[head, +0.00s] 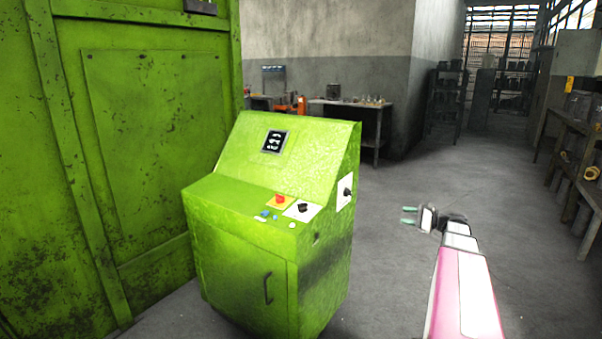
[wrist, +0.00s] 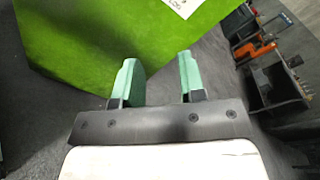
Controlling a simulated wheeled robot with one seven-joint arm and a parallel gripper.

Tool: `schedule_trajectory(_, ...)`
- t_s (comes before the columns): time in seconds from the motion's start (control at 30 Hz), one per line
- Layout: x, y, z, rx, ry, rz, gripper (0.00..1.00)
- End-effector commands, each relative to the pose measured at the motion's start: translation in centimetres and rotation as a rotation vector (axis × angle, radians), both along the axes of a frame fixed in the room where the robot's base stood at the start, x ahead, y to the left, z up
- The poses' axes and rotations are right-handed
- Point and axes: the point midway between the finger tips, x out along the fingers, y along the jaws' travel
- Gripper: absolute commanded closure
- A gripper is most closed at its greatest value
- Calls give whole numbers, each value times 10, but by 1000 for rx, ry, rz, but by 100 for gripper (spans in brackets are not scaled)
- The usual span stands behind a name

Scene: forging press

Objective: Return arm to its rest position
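My gripper (head: 409,215) is at the right of the green control console in the head view, apart from it, with its green fingertips pointing left. In the wrist view my gripper (wrist: 158,80) shows two green fingers spread apart with nothing between them. My pink and white arm reaches up from the lower right of the head view. The green control console (head: 265,270) stands left of the gripper, and its green side (wrist: 90,40) fills the top left of the wrist view.
The console has a red button (head: 280,199), a black knob (head: 302,208) and a side switch (head: 347,192). A large green press wall (head: 150,130) stands at left. A workbench (head: 374,120) is at the back, another (head: 590,190) at right. Grey floor between is clear.

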Motion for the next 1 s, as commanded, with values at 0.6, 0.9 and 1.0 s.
schedule_trajectory(0.6,-73,150,-111,-616,55,309,63)
schedule_trajectory(0.9,-156,210,-173,-1148,-23,686,63)
schedule_trajectory(1.0,-179,218,-183,-1303,-66,815,63)
